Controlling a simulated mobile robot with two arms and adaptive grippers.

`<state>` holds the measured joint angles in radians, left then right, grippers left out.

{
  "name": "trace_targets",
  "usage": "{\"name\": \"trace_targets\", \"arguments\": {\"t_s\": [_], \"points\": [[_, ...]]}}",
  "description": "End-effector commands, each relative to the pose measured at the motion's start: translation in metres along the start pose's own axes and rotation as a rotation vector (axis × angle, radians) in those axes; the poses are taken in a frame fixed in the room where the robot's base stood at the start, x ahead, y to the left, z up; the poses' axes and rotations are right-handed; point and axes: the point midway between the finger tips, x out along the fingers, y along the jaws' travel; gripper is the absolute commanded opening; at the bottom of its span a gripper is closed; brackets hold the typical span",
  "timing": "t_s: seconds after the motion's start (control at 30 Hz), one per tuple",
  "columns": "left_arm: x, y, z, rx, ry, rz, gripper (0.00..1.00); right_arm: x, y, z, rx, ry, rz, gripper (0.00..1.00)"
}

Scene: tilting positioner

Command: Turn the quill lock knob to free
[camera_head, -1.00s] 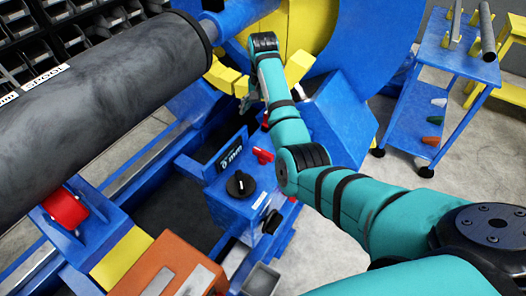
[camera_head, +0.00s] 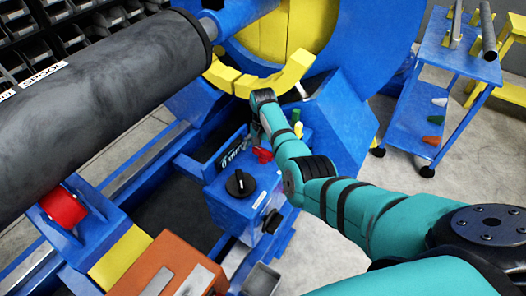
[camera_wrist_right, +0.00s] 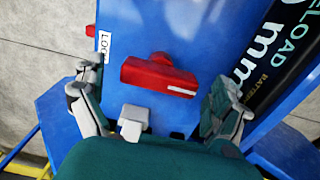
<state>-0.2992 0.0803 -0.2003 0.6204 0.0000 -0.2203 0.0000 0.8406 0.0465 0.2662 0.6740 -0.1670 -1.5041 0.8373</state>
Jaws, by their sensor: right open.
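The red knob (camera_head: 262,155) sits on the blue control housing, and I take it for the quill lock knob. In the right wrist view the red knob (camera_wrist_right: 160,75) is a bar-shaped handle with a white line at its right end. A white label beginning "LOC" (camera_wrist_right: 104,43) is at its upper left. My right gripper (camera_wrist_right: 158,106) is open, one finger on each side of the knob and apart from it. In the head view my right gripper (camera_head: 257,135) hangs just above the knob, partly hidden by my wrist. My left gripper is not in view.
A black dial (camera_head: 240,184) is on the housing in front of the red knob. A large dark roll (camera_head: 100,95) lies at left, and yellow jaw blocks (camera_head: 235,80) stand behind my wrist. A blue cart (camera_head: 425,110) stands at right. Grey floor is open between.

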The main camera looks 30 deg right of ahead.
Motion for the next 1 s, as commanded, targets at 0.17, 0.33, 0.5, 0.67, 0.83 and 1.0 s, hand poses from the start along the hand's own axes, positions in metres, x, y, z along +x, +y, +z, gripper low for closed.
{"name": "trace_targets", "arguments": {"t_s": [0.17, 0.33, 0.5, 0.67, 0.83, 1.0], "points": [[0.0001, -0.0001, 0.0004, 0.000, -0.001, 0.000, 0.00, 0.0009, 0.0000, -0.0003, 0.001, 0.000, -0.001, 1.00], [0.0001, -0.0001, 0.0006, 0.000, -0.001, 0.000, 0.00, 0.0007, 0.0000, -0.0003, 0.001, 0.000, 0.000, 0.90], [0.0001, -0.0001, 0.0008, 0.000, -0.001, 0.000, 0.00, 0.0006, 0.0001, -0.0003, 0.001, 0.000, 0.000, 0.67], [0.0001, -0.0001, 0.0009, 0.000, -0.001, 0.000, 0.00, 0.0006, 0.0002, -0.0003, 0.001, 0.000, 0.000, 0.46], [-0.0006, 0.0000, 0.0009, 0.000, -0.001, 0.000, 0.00, 0.0004, 0.0003, -0.0004, -0.005, 0.000, 0.001, 0.45], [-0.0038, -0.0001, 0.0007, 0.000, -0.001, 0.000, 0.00, -0.0004, 0.0005, -0.0006, -0.046, 0.001, 0.002, 0.45]]}}
